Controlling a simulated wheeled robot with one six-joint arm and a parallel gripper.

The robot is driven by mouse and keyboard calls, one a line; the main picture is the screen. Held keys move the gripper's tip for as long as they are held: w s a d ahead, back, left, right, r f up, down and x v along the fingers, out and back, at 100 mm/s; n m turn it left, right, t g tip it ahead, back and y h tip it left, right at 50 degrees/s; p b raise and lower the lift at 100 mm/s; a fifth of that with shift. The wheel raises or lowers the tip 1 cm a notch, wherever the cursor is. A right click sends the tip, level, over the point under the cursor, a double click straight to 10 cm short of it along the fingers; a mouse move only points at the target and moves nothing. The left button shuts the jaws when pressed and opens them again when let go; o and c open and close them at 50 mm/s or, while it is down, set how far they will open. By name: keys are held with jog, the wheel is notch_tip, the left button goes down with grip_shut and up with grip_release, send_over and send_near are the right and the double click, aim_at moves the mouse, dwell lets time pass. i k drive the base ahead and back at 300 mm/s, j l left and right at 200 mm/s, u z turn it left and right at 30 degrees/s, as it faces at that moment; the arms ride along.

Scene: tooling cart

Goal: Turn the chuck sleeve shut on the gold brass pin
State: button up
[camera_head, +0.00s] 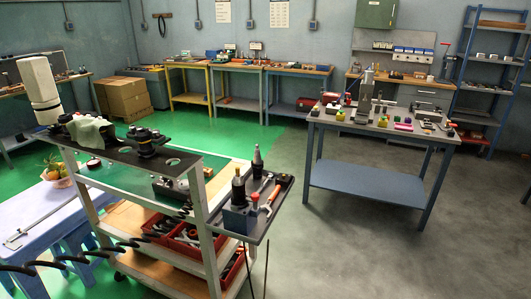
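A tooling cart (209,235) stands at the lower left, with a black top plate (115,152). Dark round tool parts (148,140) sit on that plate. Two dark tapered tool holders, one behind (257,161) and one in front (238,187), stand upright at the cart's right side tray (273,222). I cannot make out which part is the chuck sleeve. I see no gripper that I can identify. A white cylindrical body (40,88) tilts at the cart's far left corner; I cannot tell what it is.
An orange-handled tool (270,197) lies on the side tray. Red bins (186,237) fill a lower shelf. A black coiled cable (60,262) crosses the lower left. A blue-grey workbench (365,181) stands at right; grey floor (330,255) between is clear.

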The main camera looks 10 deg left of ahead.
aim_at(238, 188)
jog(key=i+l+u, duration=0.1)
jog(key=i, duration=0.35)
jog(key=i+l+u, duration=0.1)
jog(key=i+l, duration=0.15)
jog(key=i, duration=0.15)
